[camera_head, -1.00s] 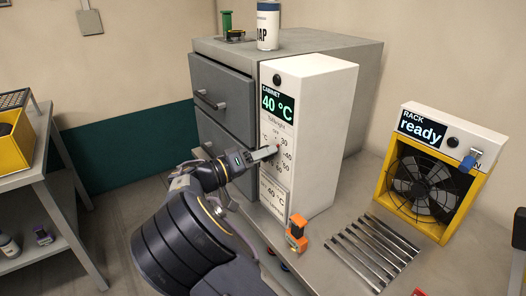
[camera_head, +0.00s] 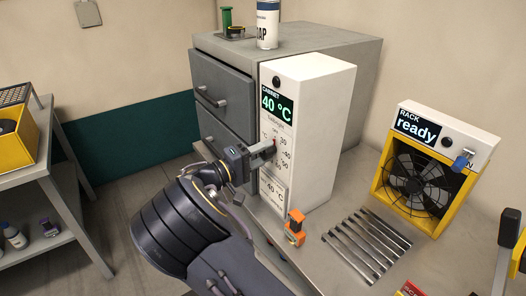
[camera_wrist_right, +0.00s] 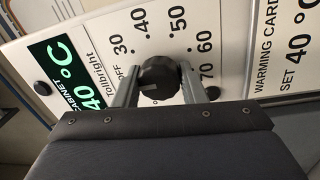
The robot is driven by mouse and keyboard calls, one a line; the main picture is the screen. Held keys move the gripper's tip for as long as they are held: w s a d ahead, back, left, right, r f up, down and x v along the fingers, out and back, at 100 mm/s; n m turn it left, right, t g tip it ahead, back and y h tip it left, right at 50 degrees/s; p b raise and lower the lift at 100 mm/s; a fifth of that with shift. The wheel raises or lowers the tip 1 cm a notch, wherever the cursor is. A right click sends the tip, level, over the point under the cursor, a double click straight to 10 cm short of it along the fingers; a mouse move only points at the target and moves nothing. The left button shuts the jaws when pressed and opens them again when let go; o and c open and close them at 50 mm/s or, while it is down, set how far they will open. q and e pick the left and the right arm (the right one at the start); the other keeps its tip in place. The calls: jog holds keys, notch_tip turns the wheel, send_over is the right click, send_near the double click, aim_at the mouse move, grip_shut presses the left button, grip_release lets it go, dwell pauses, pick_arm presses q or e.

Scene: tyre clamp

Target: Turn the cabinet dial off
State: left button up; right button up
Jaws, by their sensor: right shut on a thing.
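The white cabinet panel (camera_head: 325,130) has a display reading 40 °C and a printed scale from OFF through 30, 40, 50, 60 and 70. Its black round dial (camera_wrist_right: 160,76) is at the middle of that scale in the right wrist view. My right gripper (camera_wrist_right: 160,84) is shut on the dial, one finger on each side. In the head view, my right gripper (camera_head: 270,150) reaches the panel from the left and hides most of the dial. I cannot clearly read where the dial points. My left gripper is not in view.
An orange-and-black object (camera_head: 294,228) stands on the bench below the panel, beside a row of metal bars (camera_head: 366,245). A yellow fan rack (camera_head: 425,185) reading "ready" is at right. A spray can (camera_head: 267,25) stands on the cabinet. A shelf (camera_head: 70,190) is at far left.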

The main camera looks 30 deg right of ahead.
dwell(0.4)
jog(key=o, duration=1)
jog(key=shift+c, duration=0.2)
jog(key=a+b, duration=0.1)
jog(key=a, duration=0.6)
jog(key=shift+s+a+f, duration=0.25)
jog(key=shift+a+f, duration=0.05)
jog(key=shift+a, duration=0.1)
